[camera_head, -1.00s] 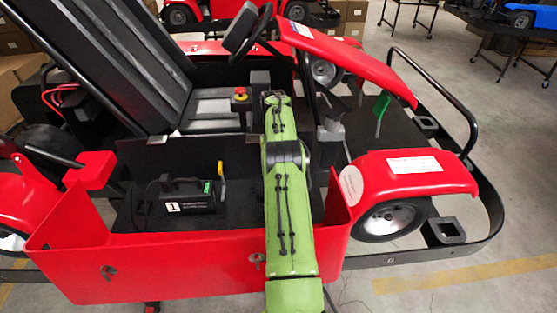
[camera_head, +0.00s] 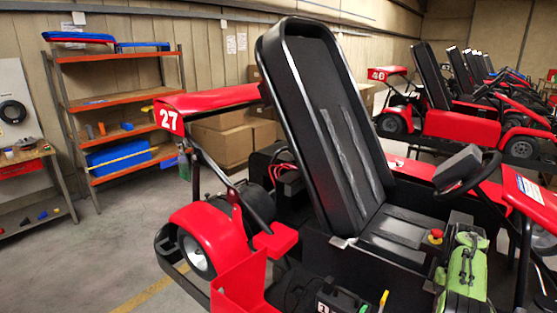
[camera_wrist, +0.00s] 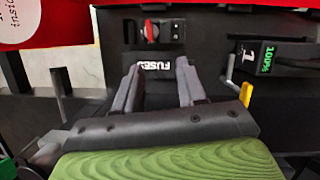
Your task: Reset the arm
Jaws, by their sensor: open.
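My gripper (camera_wrist: 160,68) is open and empty in the wrist view. Its two dark fingers stand apart over the black inside of a red kart. Between and just beyond the fingertips is a white "FUSES" label (camera_wrist: 154,66). A red knob (camera_wrist: 151,31) sits on a panel above it. In the head view my green arm (camera_head: 466,268) reaches over the kart at the lower right. I cannot make out the fingers there. The kart (camera_head: 235,285) has a tall black seat (camera_head: 325,120) and a red emergency button (camera_head: 436,236).
A black box with a lit green display (camera_wrist: 270,57) and a yellow lever (camera_wrist: 246,93) lie right of the fingers. The kart's red side wall surrounds this space. Shelves (camera_head: 110,103) and a workbench (camera_head: 30,155) stand at the left, with free floor before them. More karts (camera_head: 460,125) stand behind.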

